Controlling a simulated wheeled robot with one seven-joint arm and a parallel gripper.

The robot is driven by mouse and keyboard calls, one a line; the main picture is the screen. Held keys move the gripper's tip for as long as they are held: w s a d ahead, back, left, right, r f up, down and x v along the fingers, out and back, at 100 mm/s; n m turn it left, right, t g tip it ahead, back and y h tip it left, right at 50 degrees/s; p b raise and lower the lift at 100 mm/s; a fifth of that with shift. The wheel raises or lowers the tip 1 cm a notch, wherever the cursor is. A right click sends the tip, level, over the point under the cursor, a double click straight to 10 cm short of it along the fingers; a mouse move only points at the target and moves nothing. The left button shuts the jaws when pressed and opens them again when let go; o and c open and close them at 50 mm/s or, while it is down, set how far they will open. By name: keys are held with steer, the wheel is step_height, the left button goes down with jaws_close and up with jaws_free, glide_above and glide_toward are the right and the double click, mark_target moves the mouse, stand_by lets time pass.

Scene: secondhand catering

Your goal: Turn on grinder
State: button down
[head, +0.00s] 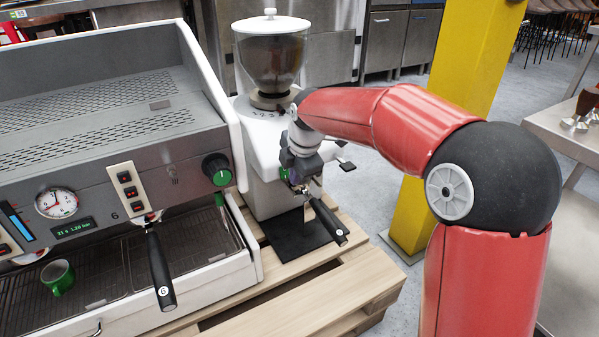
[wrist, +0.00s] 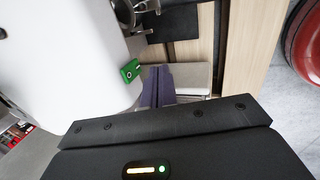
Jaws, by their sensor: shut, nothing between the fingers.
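The grinder (head: 255,140) is white with a clear, dark-filled hopper under a white lid. Its white body (wrist: 70,50) fills the left of the wrist view. A small green switch (wrist: 130,71) sits on the side of the body; a bit of green (head: 284,174) also shows beside my gripper in the head view. My gripper (wrist: 158,72) has its two purple fingers shut together and empty, just right of the switch. Whether they touch it I cannot tell. In the head view my gripper (head: 298,183) is partly hidden by my wrist at the grinder's front.
A portafilter with a black handle (head: 328,222) juts out below my gripper. The espresso machine (head: 100,120) stands close on the left, with a green cup (head: 58,277) on its tray. Both machines stand on a wooden pallet (head: 325,300). A yellow pillar (head: 450,100) rises behind my arm.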

steer(key=p+v, duration=0.1)
steer(key=v, duration=0.9)
steer(key=shift+s, duration=0.2)
